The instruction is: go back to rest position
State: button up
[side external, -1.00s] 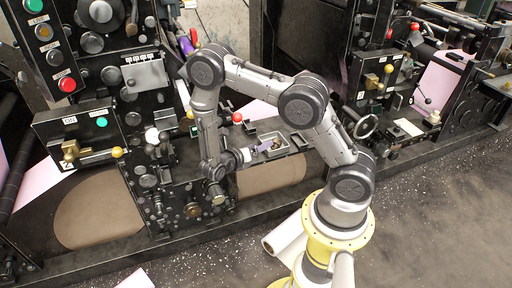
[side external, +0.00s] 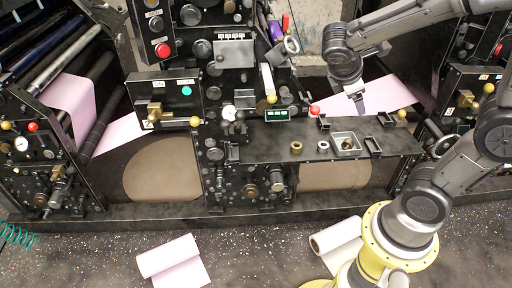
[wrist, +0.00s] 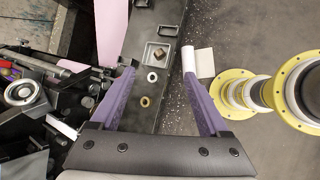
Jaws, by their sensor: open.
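My gripper (side external: 360,104) hangs above and behind the dark shelf (side external: 262,143) in the side view. In the wrist view its two purple fingers are spread wide, and my gripper (wrist: 162,68) has nothing between them. A small grey square tray (side external: 345,151) sits on the shelf, and in the wrist view the tray (wrist: 148,59) holds a small brownish part (wrist: 153,50). Two loose rings lie beside the tray: a brass-coloured ring (side external: 296,142) and a paler ring (side external: 322,142). All of these are apart from my fingers.
Black press machinery with knobs and pink paper webs (side external: 385,92) stands around the shelf. Paper rolls (side external: 168,257) (side external: 335,235) lie on the speckled floor in front. The front floor is otherwise mostly open.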

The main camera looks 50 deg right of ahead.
jog(key=s+a+r+m+t+y, duration=0.1)
jog(key=s+a+m+t+y, duration=0.2)
jog(key=a, duration=0.4)
jog(key=s+a+r+m+t+y, duration=0.1)
jog(key=s+a+m+t+y, duration=0.2)
jog(key=s+a+m+y, duration=0.1)
jog(key=a+m+y, duration=0.1)
jog(key=a+m, duration=0.1)
jog(key=a, duration=0.1)
jog(key=shift+r+m, duration=0.3)
jog(key=shift+m, duration=0.1)
